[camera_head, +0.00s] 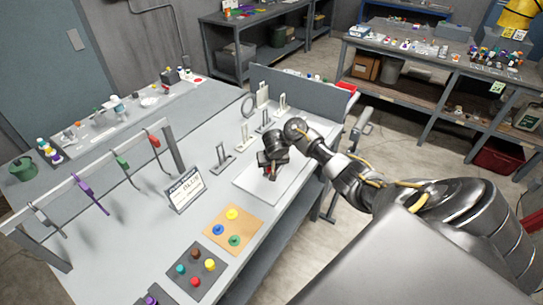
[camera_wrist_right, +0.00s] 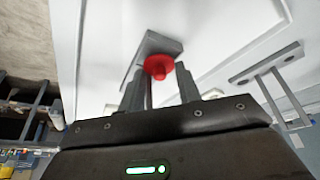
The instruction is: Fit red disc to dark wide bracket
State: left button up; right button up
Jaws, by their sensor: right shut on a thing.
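My right gripper (camera_head: 268,172) is low over a white panel on the grey table. In the right wrist view its two fingers (camera_wrist_right: 160,88) are closed around the red disc (camera_wrist_right: 158,66), a round piece with a small knob. A grey block-like piece (camera_wrist_right: 152,44) shows right behind the disc; I cannot tell whether they touch, or whether this is the dark wide bracket. A grey flat-based bracket (camera_head: 222,160) stands left of the gripper. My left gripper is not in view.
Several upright brackets stand near the back panel (camera_head: 305,95). A printed sign (camera_head: 185,192), a tan board (camera_head: 233,245) with coloured discs and a rail (camera_head: 85,180) with hanging tools are on the left.

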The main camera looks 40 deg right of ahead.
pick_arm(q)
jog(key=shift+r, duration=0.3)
pick_arm(e)
jog(key=shift+s+f, duration=0.15)
dwell(0.3)
pick_arm(q)
jog(key=shift+p, duration=0.3)
pick_arm(e)
jog(key=shift+f, duration=0.4)
dwell(0.5)
jog(key=o, duration=1)
